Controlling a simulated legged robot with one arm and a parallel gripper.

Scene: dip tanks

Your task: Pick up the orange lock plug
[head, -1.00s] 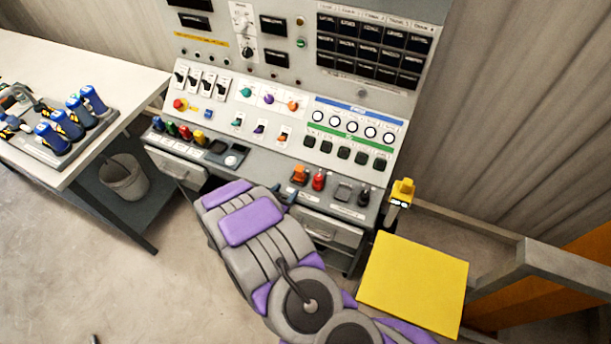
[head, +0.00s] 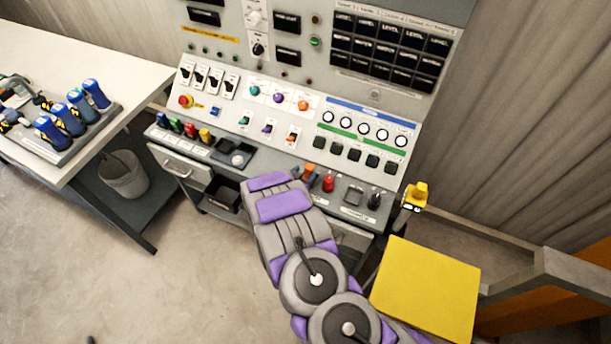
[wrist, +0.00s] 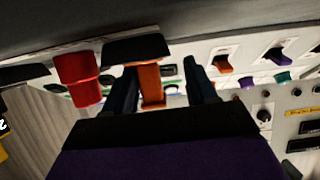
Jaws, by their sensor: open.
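The orange lock plug (head: 308,171) stands on the console's front ledge, left of a red plug (head: 328,183); my arm partly covers it in the head view. In the wrist view, which is upside down, the orange plug (wrist: 151,84) hangs from its dark base between the two dark fingers of my gripper (wrist: 162,86). The gripper is open. The plug lies nearer the left finger, with a wider gap to the right one. Whether the left finger touches it I cannot tell. My fingers are hidden behind my arm in the head view.
The red plug (wrist: 78,80) stands close beside the left finger in the wrist view. A black plug (head: 374,200) stands further right. Coloured plugs (head: 190,130) line the ledge's left part. The sloped switch panel (head: 345,125) rises behind. A drawer (head: 180,165) juts out below the ledge.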

